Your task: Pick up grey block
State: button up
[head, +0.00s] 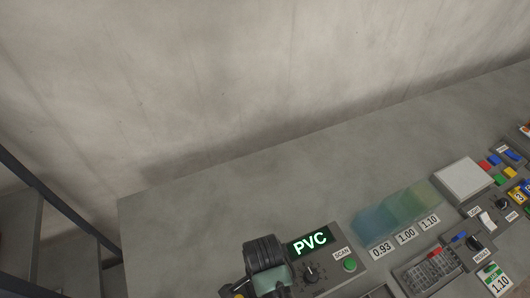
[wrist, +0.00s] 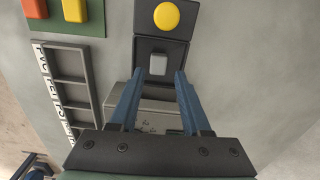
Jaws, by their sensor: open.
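A small light grey block (wrist: 157,65) sits in a dark square holder in the wrist view. My gripper (wrist: 159,74) is open, with its two blue fingers pointing toward the block. In the picture the fingertips lie to the left and right of the block's lower part. I cannot tell how far above it they are, and no contact shows. In the head view only a black and green part of my arm shows at the bottom edge. The fingertips and the grey block are not seen there.
A yellow round button (wrist: 166,15) sits on a dark box beside the holder. A labelled rack (wrist: 67,80) and a green board (wrist: 90,20) with orange and yellow blocks lie left. In the head view, a PVC display (head: 310,241) and tinted panels (head: 397,212) stand on the grey bench (head: 240,190).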

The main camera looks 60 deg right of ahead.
jog(key=shift+s+a+f, duration=0.1)
jog(key=shift+a+f, duration=0.05)
jog(key=shift+f, duration=2.15)
grip_shut()
